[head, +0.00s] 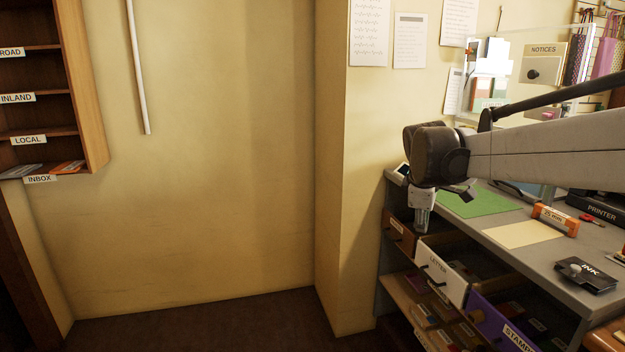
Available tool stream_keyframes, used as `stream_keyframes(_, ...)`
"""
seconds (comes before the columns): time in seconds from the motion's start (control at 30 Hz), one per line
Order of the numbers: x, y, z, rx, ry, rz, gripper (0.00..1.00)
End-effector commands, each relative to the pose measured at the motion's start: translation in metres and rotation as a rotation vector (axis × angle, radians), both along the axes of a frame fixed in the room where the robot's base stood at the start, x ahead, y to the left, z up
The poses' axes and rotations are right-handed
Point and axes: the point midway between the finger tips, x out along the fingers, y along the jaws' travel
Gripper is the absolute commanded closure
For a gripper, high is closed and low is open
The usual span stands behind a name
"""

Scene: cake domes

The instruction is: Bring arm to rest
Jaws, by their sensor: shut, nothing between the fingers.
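My arm reaches in from the right edge, over the grey counter (540,262), and ends in a dark wrist joint. My gripper (422,222) hangs below that joint, pointing down at the counter's left end. It is small in this view, and its fingers are shut with nothing seen in them.
Several drawers stand open below the counter, including a purple "STAMPS" drawer (483,312). On the counter are a green mat (470,203), an ink pad (588,275), an orange box (555,219) and a printer (603,208). Floor (215,325) at left is clear.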

Motion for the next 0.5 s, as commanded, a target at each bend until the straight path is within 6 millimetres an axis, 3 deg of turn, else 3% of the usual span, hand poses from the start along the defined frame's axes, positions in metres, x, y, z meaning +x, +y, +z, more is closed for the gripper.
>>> stream_keyframes(0.03,-0.017,0.004,0.006,0.022,-0.02,-0.034,1.0)
stream_keyframes(0.2,-0.067,0.014,0.018,0.103,-0.088,-0.161,1.0)
stream_keyframes(0.5,-0.155,0.032,0.022,0.26,-0.196,-0.385,1.0)
